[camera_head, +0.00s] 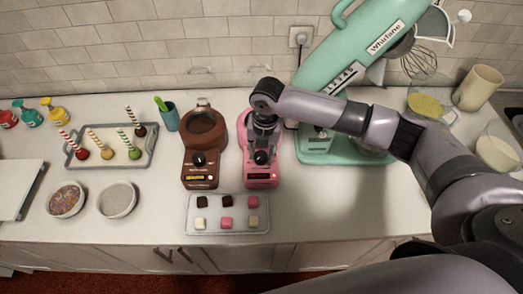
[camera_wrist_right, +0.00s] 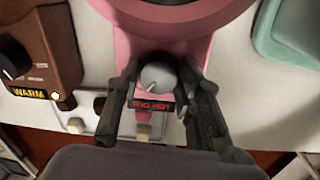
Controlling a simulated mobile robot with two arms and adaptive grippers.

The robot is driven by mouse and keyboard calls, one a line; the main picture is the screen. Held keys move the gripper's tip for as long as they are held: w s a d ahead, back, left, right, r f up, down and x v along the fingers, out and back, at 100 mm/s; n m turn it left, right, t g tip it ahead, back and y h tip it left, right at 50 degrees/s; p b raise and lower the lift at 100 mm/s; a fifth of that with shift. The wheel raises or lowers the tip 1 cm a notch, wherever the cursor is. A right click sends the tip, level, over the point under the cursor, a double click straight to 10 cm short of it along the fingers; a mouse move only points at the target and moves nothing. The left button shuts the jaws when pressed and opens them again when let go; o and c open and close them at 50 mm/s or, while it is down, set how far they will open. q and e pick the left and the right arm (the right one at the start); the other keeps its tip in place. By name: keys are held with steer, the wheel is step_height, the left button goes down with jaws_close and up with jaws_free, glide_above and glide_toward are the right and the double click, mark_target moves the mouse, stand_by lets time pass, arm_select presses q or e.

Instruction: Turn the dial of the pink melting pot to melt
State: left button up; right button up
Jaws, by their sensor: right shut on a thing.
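The pink melting pot (camera_head: 261,178) stands on the counter, right of a brown one. The dial's light pointer mark is small there. My left gripper is out of view.
The brown melting pot (camera_head: 201,181) stands close on the left. A tray (camera_head: 196,226) of small cubes lies in front. The green mixer (camera_head: 318,153) is close on the right. A cake-pop tray (camera_head: 75,160) and two bowls are farther left.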

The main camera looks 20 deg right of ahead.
mark_target(264, 155)
steer(key=shift+n, duration=0.9)
steer(key=o, duration=1.2)
steer(key=shift+c, duration=0.2)
step_height(264, 155, up, 12)
steer(key=shift+d, duration=0.35)
steer(key=shift+s, duration=0.1)
